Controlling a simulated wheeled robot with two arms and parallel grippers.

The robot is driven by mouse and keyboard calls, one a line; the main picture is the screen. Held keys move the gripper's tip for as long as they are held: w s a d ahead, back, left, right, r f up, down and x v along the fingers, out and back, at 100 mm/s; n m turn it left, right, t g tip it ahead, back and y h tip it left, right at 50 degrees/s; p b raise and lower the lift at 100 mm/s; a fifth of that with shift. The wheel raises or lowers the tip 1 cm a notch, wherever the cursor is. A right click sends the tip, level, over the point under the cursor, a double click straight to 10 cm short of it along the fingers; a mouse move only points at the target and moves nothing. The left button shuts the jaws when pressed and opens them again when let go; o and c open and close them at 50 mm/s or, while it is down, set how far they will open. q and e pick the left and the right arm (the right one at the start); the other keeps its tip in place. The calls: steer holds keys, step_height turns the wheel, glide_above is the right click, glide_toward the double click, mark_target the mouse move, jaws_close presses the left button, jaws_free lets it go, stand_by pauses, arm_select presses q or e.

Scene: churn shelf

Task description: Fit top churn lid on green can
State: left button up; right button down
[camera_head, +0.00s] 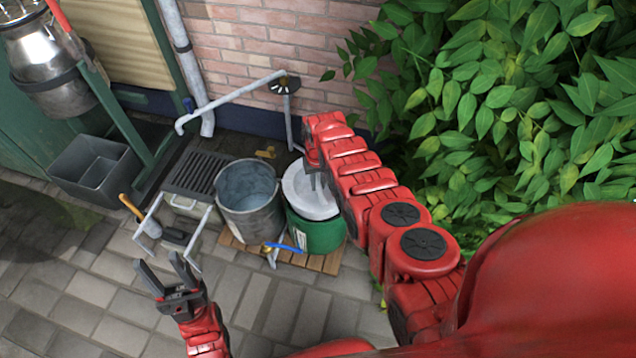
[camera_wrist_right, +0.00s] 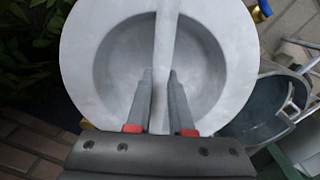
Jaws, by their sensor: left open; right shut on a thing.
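The green can (camera_head: 318,234) stands on a wooden slatted board beside a metal bucket. The pale grey round churn lid (camera_head: 296,190) is over the top of the green can; I cannot tell whether it is seated or just above the rim. My right gripper (camera_head: 316,188) reaches down to the lid. In the right wrist view the gripper (camera_wrist_right: 160,100) is shut on the bar across the lid's recessed middle (camera_wrist_right: 215,60). My left gripper (camera_head: 166,272) is open and empty, low over the paving at the lower left.
The metal bucket (camera_head: 247,196) stands just left of the can. A blue-handled tap (camera_head: 284,248) is in front of them. The wooden board (camera_head: 322,262) lies beneath. A grey crate (camera_head: 97,170) and a hanging metal churn (camera_head: 48,62) are at left. Leaves (camera_head: 500,100) fill the right.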

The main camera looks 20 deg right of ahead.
steer(key=shift+f, duration=0.2)
stand_by(0.4)
steer(key=shift+f+b, duration=0.85)
steer(key=shift+b, duration=0.15)
steer(key=shift+f, duration=0.1)
steer(key=shift+f+b, duration=0.75)
steer(key=shift+b, duration=0.1)
steer(key=shift+f+b, duration=0.35)
steer(key=shift+f+b, duration=0.4)
steer(key=shift+f, duration=0.05)
steer(key=c, duration=0.7)
jaws_free()
